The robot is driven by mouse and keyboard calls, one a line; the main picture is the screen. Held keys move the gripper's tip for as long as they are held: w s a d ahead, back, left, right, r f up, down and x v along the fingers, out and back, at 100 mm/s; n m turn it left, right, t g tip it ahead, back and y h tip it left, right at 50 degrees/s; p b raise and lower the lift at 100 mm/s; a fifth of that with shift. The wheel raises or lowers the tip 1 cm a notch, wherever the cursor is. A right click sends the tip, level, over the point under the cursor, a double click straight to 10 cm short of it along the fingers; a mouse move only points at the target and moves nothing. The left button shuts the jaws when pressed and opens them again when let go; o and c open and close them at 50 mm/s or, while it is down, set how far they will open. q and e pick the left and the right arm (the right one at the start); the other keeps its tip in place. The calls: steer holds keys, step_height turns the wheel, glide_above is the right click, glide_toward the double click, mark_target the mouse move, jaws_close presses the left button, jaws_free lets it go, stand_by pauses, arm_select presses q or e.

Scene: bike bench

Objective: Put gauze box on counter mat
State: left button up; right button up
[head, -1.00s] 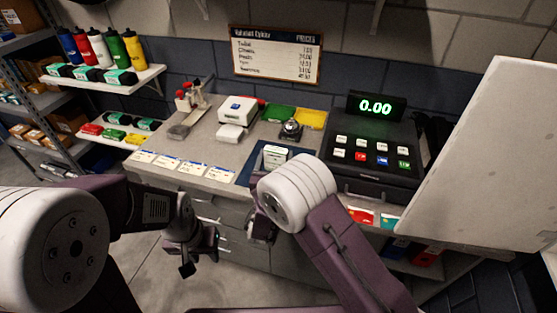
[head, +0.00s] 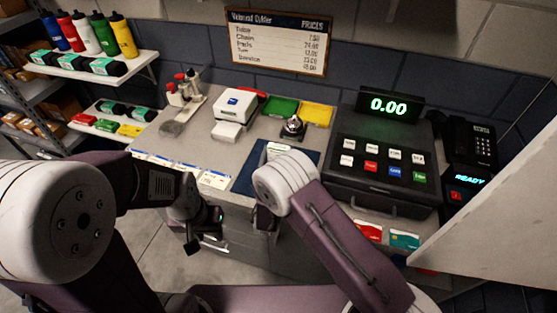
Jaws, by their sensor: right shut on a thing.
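The dark blue counter mat (head: 246,181) lies on the grey counter, left of the cash register. A small white item (head: 277,149) shows at its far part, partly behind my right wrist; I cannot tell whether it is the gauze box. My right gripper (head: 265,218) is at the counter's front edge, just before the mat and mostly covered by my white wrist. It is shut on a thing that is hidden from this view. My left gripper (head: 206,234) hangs before the counter's front, left of the mat, with its fingers apart and empty.
The cash register (head: 382,165) stands right of the mat, with a phone (head: 470,143) beyond it. A bell (head: 292,127), a white device (head: 236,104) and green and yellow trays (head: 317,115) stand behind. A white panel (head: 500,215) blocks the right.

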steer(key=shift+s+f, duration=0.2)
steer(key=shift+f, duration=0.4)
steer(key=shift+s+f, duration=0.15)
steer(key=shift+f, duration=0.45)
steer(key=shift+w+f, duration=0.25)
steer(key=o, duration=1.3)
steer(key=shift+s, duration=0.1)
arm_select(q)
steer(key=shift+s, duration=0.2)
arm_select(e)
steer(key=shift+r, duration=0.15)
steer(key=s, duration=0.3)
steer(key=s+a+b, duration=0.1)
steer(key=s, duration=0.6)
steer(key=shift+s+a, duration=0.3)
steer(key=shift+s, duration=0.05)
arm_select(q)
steer(key=shift+f, duration=0.7)
arm_select(e)
steer(key=shift+s, duration=0.65)
